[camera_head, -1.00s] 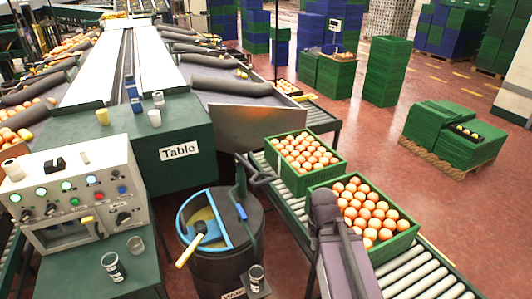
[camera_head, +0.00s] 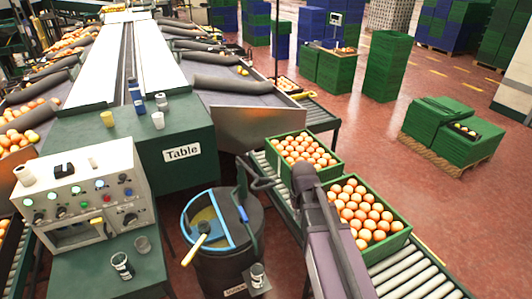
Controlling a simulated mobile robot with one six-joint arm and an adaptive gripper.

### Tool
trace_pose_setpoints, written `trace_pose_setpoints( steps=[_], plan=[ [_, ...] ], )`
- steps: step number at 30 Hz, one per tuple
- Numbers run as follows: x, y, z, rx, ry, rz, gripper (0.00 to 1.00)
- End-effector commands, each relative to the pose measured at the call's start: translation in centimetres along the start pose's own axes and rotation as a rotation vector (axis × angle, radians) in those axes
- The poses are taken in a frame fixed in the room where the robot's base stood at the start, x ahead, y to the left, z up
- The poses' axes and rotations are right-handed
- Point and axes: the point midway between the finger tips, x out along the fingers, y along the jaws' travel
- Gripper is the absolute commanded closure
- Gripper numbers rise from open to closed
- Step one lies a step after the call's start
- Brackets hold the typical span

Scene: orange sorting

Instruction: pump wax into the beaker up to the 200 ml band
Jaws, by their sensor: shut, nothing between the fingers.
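A dark drum (camera_head: 228,265) stands in the middle front, with a blue-rimmed opening showing yellowish contents. A dark pump (camera_head: 241,185) rises from its lid, with a lever (camera_head: 263,184) reaching to the right and a blue part down its side. A small clear beaker (camera_head: 257,273) stands upright on a small ledge at the drum's front right. Its band and fill level are too small to read. My arm (camera_head: 322,235) rises from the bottom edge, right of the drum and apart from the pump. My gripper does not show.
A yellow-handled paddle (camera_head: 197,247) leans out of the drum. Crates of oranges (camera_head: 407,232) stand on the roller conveyor (camera_head: 415,277) behind and beside my arm. A control panel (camera_head: 80,190) and cups (camera_head: 122,266) are at the left.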

Motion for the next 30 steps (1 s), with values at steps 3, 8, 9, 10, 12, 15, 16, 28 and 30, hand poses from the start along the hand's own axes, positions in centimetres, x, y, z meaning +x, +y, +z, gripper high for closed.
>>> trace_pose_setpoints(
  steps=[3, 8, 9, 10, 12, 15, 16, 28, 30],
  plan=[
    [-3.0, -1.1, -2.5, -0.038, 0.0, 0.0, 1.0],
    [-5.8, -2.6, -5.2, -0.089, 0.0, 0.0, 1.0],
    [-6.5, -3.1, -5.9, -0.102, 0.0, 0.0, 1.0],
    [-7.0, -3.4, -6.3, -0.111, 0.0, 0.0, 1.0],
    [-8.2, -4.1, -7.5, -0.134, 0.0, 0.0, 1.0],
    [-9.8, -5.2, -9.1, -0.165, 0.0, 0.0, 1.0],
    [-10.3, -5.6, -9.5, -0.174, 0.0, 0.0, 1.0],
    [-13.5, -8.3, -12.8, -0.246, 0.0, 0.0, 1.0],
    [-13.5, -8.4, -12.9, -0.249, 0.0, 0.0, 1.0]
  ],
)
